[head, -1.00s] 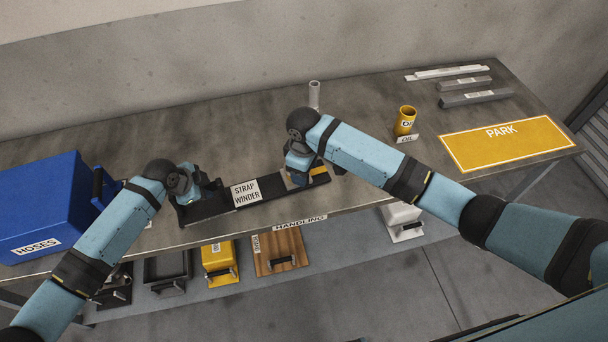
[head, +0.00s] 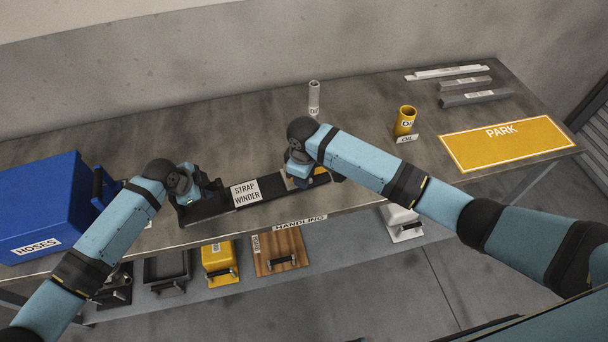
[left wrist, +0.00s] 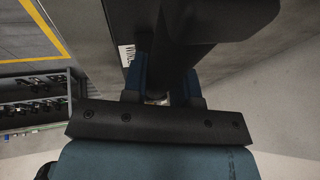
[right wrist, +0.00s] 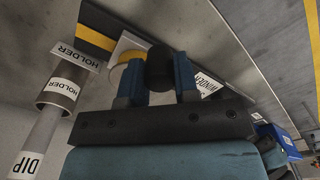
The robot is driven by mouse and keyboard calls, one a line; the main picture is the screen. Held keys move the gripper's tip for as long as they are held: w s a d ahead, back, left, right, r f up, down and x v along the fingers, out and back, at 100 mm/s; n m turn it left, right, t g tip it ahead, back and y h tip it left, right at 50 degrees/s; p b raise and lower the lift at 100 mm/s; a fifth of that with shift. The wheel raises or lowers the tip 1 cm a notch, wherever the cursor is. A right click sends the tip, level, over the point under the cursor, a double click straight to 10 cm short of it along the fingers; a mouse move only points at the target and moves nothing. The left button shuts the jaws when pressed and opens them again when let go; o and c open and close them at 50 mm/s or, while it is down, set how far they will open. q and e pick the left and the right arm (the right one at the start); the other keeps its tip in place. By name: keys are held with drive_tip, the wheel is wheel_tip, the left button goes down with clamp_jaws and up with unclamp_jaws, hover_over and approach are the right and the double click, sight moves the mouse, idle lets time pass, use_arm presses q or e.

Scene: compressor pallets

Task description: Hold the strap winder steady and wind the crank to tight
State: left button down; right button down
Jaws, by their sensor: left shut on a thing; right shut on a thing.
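The strap winder (head: 262,188) is a long black base lying on the bench, with a white label in its middle. My left gripper (head: 190,197) is at its left end; in the left wrist view the blue fingers (left wrist: 163,78) are shut on a dark upright part, the winder's handle. My right gripper (head: 298,176) is at its right end. In the right wrist view its fingers (right wrist: 158,82) are shut on a round black knob (right wrist: 160,62), the crank's grip, beside a yellow round part (right wrist: 127,58). The crank arm is mostly hidden.
A blue HOSES box (head: 40,205) stands close left of my left gripper. A grey tube holder (head: 314,97) stands behind my right gripper; a yellow OIL cup (head: 405,120) and yellow PARK area (head: 505,143) are to the right. Several items sit on the lower shelf.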

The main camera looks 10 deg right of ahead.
drive_tip(key=shift+a, duration=0.2)
drive_tip(key=w+a+m, duration=0.7)
drive_tip(key=m, duration=1.3)
drive_tip(key=shift+w, duration=0.25)
drive_tip(key=shift+r, duration=0.1)
drive_tip(key=c, duration=0.9)
unclamp_jaws()
drive_tip(key=shift+o, duration=0.2)
